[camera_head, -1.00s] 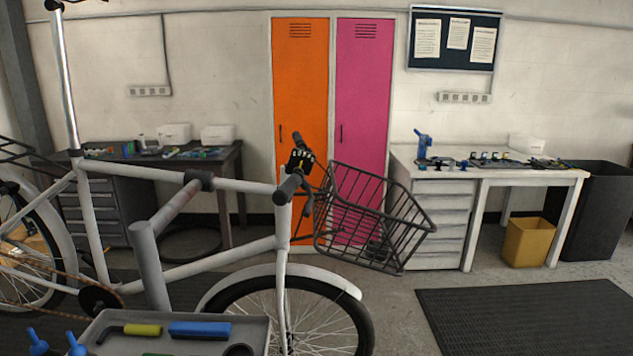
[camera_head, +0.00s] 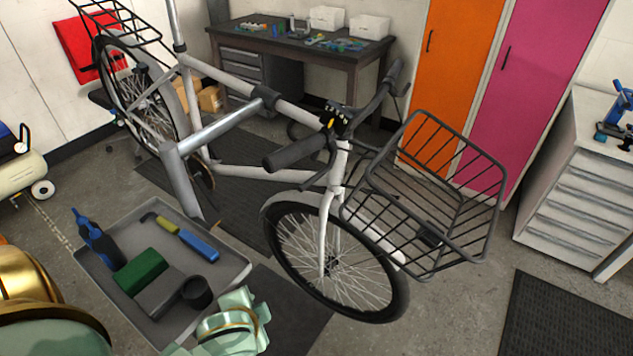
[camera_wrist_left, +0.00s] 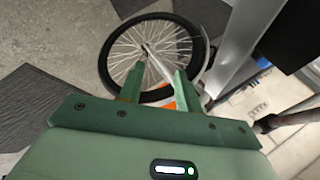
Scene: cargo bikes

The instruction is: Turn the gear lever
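The gear lever appears to be the small yellow part (camera_head: 331,123) on the black shifter unit (camera_head: 340,117) at the middle of the handlebar, in front of the stem, in the head view. The black handlebar grip (camera_head: 283,158) points toward me. My left gripper (camera_wrist_left: 157,86) is open and empty in the left wrist view, its two green fingers apart and pointing toward the bike's front wheel (camera_wrist_left: 125,62). The lever cannot be made out there. In the head view pale green parts of mine show at the bottom, but no fingertips. My right gripper is not in view.
A grey tool tray (camera_head: 228,275) with a blue-handled tool, a green block and a black cup stands close, left of the front wheel (camera_head: 300,250). A black wire basket (camera_head: 425,200) juts out right of the handlebar. Lockers and benches stand behind.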

